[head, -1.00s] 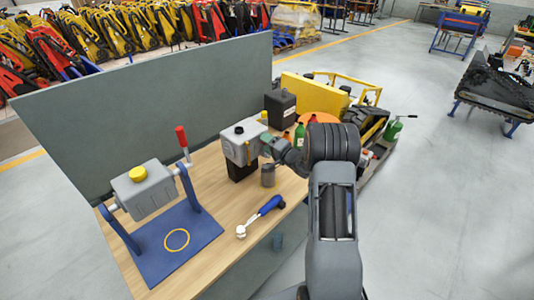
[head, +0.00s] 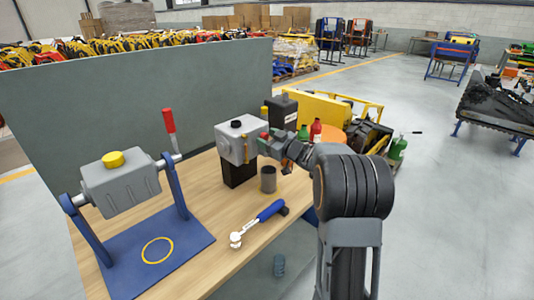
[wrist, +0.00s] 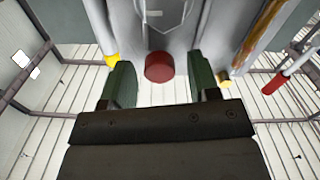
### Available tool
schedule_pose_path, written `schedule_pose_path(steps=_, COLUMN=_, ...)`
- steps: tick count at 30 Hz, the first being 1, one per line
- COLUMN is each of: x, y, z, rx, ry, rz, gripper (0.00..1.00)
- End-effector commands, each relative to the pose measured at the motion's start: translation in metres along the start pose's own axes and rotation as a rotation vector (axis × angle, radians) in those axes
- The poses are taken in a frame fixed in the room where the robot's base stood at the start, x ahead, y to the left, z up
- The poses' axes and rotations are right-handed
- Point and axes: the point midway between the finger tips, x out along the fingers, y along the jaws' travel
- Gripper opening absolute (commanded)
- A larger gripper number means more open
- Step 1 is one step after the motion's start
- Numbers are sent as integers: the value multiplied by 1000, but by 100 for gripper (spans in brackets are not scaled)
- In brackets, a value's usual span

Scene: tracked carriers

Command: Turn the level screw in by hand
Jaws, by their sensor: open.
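A grey box-shaped housing (head: 232,130) with a black cap on top stands on a black block (head: 238,173) on the wooden bench. A red round knob, which looks like the level screw, sticks out of the housing's side in the wrist view (wrist: 159,67). My gripper (head: 268,146) is beside the housing's right face. In the wrist view my gripper (wrist: 161,84) is open, with one green finger on each side of the red knob. Clear gaps show between the knob and both fingers. Whether the fingers reach fully around its depth, I cannot tell.
A grey canister (head: 120,184) with a yellow cap hangs in a blue stand (head: 195,238) at the left. A blue-handled wrench (head: 258,222) and a dark grey cup (head: 268,179) are in front of the housing.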

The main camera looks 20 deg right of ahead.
Motion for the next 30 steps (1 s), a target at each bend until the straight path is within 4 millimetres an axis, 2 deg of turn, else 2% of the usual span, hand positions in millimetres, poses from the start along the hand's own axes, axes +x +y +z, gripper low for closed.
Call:
schedule_pose_path(steps=1, x=0, y=-2, z=10, rx=-87, ry=3, rz=2, gripper=55)
schedule_pose_path(steps=7, x=0, y=0, z=2, rx=-292, ry=0, rz=0, gripper=55)
schedule_pose_path(steps=26, x=1, y=0, z=0, rx=-299, ry=0, rz=0, gripper=55)
schedule_pose_path(steps=30, x=1, y=0, z=0, rx=-298, ry=0, rz=0, gripper=44)
